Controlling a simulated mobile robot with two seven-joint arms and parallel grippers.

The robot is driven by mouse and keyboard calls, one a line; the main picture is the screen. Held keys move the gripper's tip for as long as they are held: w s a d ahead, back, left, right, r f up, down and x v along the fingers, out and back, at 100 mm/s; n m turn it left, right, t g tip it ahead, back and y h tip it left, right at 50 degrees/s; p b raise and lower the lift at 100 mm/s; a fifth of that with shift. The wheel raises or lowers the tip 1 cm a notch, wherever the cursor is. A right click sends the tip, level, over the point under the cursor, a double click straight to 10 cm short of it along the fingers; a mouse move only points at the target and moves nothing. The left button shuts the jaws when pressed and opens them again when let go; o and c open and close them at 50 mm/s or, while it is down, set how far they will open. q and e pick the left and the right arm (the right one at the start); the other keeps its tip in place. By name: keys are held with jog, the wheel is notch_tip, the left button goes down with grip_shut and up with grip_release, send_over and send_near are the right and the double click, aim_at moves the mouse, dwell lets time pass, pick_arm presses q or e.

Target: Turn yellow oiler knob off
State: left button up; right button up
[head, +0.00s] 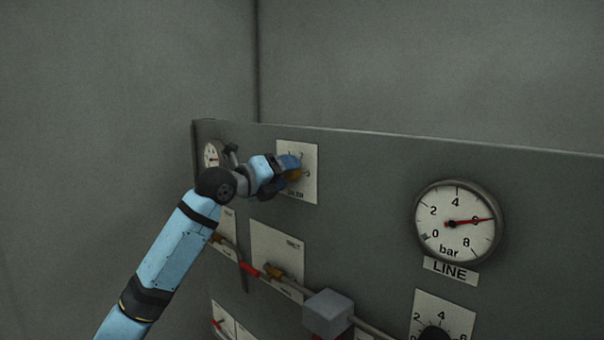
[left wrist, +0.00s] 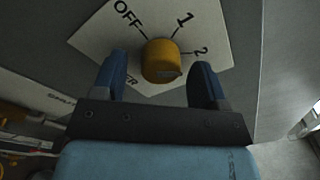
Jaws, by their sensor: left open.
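The yellow oiler knob (head: 295,175) sits on a white plate (head: 309,190) on the grey panel, partly hidden by my left gripper (head: 287,168) in the head view. In the left wrist view the knob (left wrist: 160,58) stands out from its plate (left wrist: 95,37), with the marks OFF, 1 and 2 around it. My left gripper (left wrist: 160,72) is open, with one blue finger on each side of the knob and gaps between. The knob's pointer is not clear, so I cannot tell its setting. My right gripper is not in view.
A small gauge (head: 211,155) is close behind my left wrist. A large LINE gauge (head: 458,222) is at the right, above a black knob (head: 435,333). The space above the panel is clear.

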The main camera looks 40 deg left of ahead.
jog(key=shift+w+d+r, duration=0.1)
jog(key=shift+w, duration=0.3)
pick_arm(q)
jog(key=shift+w, duration=0.35)
jog(key=shift+s, duration=0.1)
jog(key=shift+c, duration=0.7)
jog(key=c, duration=0.8)
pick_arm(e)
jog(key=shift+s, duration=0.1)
